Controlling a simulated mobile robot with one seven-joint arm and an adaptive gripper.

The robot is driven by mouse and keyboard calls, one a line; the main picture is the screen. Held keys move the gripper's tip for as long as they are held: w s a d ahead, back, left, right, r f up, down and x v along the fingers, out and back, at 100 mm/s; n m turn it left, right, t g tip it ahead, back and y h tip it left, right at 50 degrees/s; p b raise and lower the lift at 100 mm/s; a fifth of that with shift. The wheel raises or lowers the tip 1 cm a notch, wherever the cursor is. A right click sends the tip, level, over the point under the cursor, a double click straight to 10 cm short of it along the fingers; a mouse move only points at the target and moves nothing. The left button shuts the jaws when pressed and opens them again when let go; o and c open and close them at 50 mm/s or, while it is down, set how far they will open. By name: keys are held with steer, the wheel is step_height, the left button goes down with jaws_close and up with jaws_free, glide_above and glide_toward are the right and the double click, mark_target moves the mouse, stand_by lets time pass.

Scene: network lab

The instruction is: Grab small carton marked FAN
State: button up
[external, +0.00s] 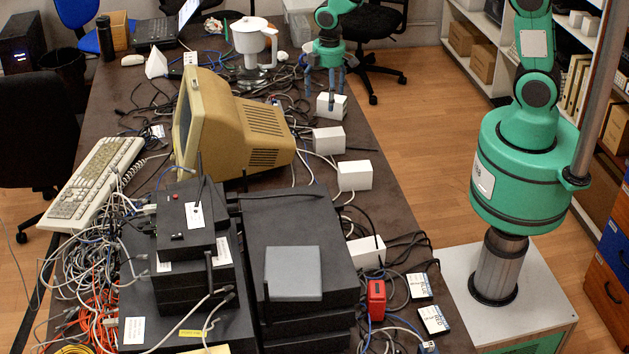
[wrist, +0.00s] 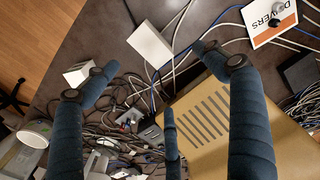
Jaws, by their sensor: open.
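Several small white cartons stand in a row along the desk's right side in the external view: one by my gripper (external: 331,104), then a second (external: 328,140), a third (external: 354,176) and a fourth (external: 366,251). No FAN marking is readable on any. My gripper (external: 325,95) is open, fingers pointing down at the farthest carton; contact is unclear. In the wrist view my gripper (wrist: 156,75) has spread, empty fingers. A plain white carton (wrist: 152,45) shows beyond the fingertips, and another (wrist: 80,73) is beside the left finger.
A beige monitor (external: 232,125) stands left of the cartons. Cables tangle around them. A white jug-like appliance (external: 254,42) is left of my gripper. Black equipment (external: 290,225) fills the near desk. A carton with printed lettering (wrist: 268,22) shows in the wrist view.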

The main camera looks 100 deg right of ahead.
glide_above(328, 130)
step_height(328, 130, down, 5)
steer(key=shift+w+r, duration=0.1)
steer(key=shift+f+b, duration=0.55)
steer(key=shift+f, duration=3.75)
steer(key=shift+f, duration=0.1)
steer(key=shift+f+b, duration=0.55)
steer(key=shift+f, duration=1.95)
steer(key=c, duration=1.4)
steer(key=shift+r, duration=0.15)
